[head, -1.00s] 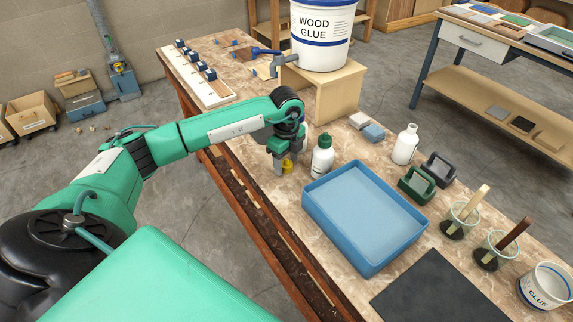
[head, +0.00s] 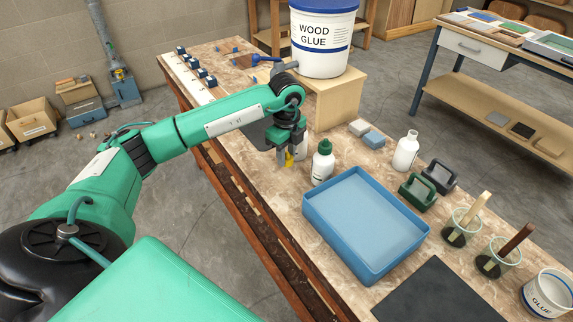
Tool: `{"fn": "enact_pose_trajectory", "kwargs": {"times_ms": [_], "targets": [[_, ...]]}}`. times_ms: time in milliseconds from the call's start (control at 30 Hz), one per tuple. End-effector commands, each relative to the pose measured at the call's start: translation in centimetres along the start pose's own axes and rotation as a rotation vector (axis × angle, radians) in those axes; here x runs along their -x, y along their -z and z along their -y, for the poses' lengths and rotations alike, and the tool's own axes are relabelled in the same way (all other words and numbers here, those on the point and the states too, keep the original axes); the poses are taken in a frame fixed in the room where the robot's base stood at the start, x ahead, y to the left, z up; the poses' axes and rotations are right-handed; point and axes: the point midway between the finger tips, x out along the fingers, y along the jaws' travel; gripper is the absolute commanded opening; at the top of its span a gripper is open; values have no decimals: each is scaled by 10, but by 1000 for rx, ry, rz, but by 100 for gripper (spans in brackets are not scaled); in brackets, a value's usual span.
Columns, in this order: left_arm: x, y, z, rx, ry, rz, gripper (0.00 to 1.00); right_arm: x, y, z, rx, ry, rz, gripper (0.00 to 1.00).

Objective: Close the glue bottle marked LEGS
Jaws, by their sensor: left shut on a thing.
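My left gripper (head: 289,160) is shut on a small yellow thing, which looks like a bottle cap (head: 289,160). It hangs at or just above the table, left of the green-capped bottle. A white bottle (head: 302,151) shows partly behind the gripper; its top is hidden. The green-capped white bottle (head: 322,166) stands upright with a label too small to read. Another white bottle (head: 405,153) stands open at the right, with no cap on its neck. I cannot read LEGS on any bottle. My right gripper is out of view.
A blue tray (head: 317,217) lies in front of the bottles. A WOOD GLUE bucket (head: 320,55) stands on a wooden stand (head: 342,100) behind the gripper. Green and grey handled blocks (head: 418,193) and brush cups (head: 456,232) stand at the right. A dark mat (head: 435,295) lies in front.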

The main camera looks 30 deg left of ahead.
Motion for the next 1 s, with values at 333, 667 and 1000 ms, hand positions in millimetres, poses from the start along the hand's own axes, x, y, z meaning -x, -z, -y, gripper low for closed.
{"fn": "enact_pose_trajectory", "kwargs": {"times_ms": [333, 667, 1000], "targets": [[102, 0, 1, -1, 5, 0, 11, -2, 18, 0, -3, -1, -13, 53], [145, 0, 0, 1, 1, 0, 11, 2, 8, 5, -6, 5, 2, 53], [148, 0, 0, 1, 0, 0, 11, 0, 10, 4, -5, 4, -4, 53]]}}
